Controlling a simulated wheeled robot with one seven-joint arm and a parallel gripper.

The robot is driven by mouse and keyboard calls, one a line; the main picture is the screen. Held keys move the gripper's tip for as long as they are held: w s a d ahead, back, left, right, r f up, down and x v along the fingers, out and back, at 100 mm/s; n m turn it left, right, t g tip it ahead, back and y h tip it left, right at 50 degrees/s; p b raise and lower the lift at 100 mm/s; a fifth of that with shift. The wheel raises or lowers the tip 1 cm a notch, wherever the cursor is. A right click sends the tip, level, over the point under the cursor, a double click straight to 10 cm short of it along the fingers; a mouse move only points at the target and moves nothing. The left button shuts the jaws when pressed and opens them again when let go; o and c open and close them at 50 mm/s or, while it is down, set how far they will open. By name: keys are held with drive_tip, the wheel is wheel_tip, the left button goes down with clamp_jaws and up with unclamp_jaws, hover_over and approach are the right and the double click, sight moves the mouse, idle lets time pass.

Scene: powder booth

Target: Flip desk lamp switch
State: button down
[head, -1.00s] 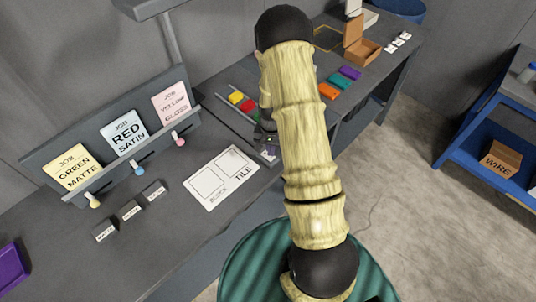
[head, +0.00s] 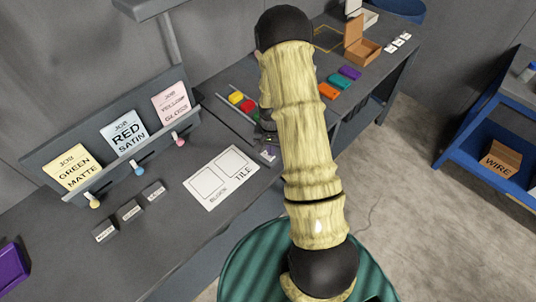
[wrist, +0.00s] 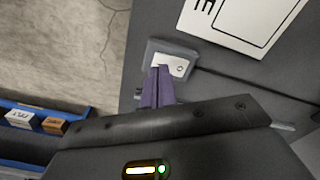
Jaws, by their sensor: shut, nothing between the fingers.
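The lamp switch (wrist: 183,66) is a small grey box with a white top plate marked with an O, at the table's front edge. My gripper (wrist: 160,70) is shut and empty. Its purple fingertips overlap the left part of the white plate in the wrist view; I cannot tell if they touch it. In the head view the fingertips (head: 268,155) show beside my arm, and the switch is mostly hidden. The desk lamp's grey post (head: 169,40) and part of its head (head: 145,8) show at the top left.
A white tile and block sheet (head: 222,178) lies beside the switch. A job card rack (head: 110,150) stands at the back left. Coloured blocks (head: 241,102) lie behind the switch. A blue shelf (head: 490,150) stands at the right, across open floor.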

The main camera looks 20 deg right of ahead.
drive_tip(key=shift+f+b, duration=0.65)
drive_tip(key=shift+f, duration=0.25)
idle(0.8)
drive_tip(key=shift+r, duration=0.1)
drive_tip(key=shift+r+p, duration=2.3)
drive_tip(key=shift+r, duration=1.1)
drive_tip(key=s+a+r+n+t+b, duration=0.2)
drive_tip(key=s+a+r+n+b, duration=0.4)
drive_tip(key=s+a+r, duration=0.4)
drive_tip(key=s+r+n, duration=0.1)
drive_tip(key=s+r, duration=0.3)
drive_tip(key=r, duration=0.1)
drive_tip(key=shift+s+n+t, duration=0.15)
drive_tip(key=shift+n+t, duration=0.15)
